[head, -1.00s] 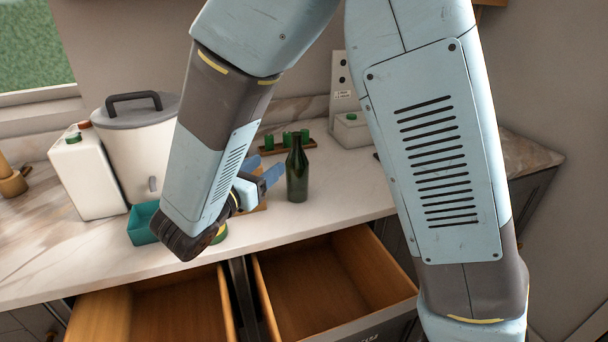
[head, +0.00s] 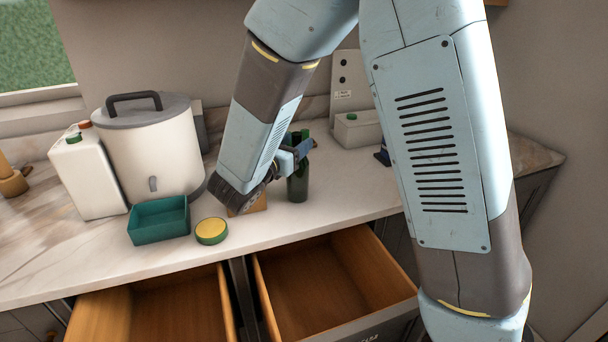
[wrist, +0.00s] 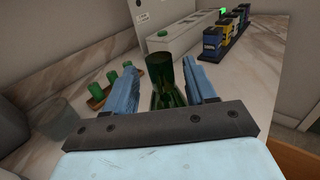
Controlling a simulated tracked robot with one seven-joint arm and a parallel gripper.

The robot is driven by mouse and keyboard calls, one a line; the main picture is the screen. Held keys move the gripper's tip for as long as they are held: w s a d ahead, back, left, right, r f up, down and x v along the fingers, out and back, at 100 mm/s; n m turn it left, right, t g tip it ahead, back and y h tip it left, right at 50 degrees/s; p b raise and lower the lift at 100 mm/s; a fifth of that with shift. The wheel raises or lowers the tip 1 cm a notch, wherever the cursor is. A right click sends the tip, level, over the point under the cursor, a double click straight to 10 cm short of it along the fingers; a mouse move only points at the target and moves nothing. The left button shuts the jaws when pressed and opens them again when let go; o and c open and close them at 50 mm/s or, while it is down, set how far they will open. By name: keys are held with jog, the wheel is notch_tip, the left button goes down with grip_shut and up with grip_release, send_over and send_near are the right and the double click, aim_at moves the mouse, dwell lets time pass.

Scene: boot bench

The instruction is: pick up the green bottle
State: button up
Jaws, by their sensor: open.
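The green bottle (head: 298,184) stands upright on the pale counter, close to the edge above the open right drawer. My gripper (head: 302,150) is at the bottle's upper part, and my wrist hides some of the bottle's left side in the head view. In the wrist view, the dark green bottle (wrist: 185,80) shows between the two blue fingers of my gripper (wrist: 187,78). The fingers are open, with a gap visible on each side of the bottle's upper part. The lower part of the bottle is hidden behind the gripper's dark bar in that view.
A teal tray (head: 160,222), a yellow-topped round tin (head: 211,231) and a white lidded container (head: 150,150) stand to the left. A white box with a green cap (head: 358,130) stands behind right. Two drawers are open below; the right one (head: 325,280) is empty.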

jog(key=shift+w+d, duration=0.4)
jog(key=shift+w, duration=0.15)
grip_shut()
dwell(0.4)
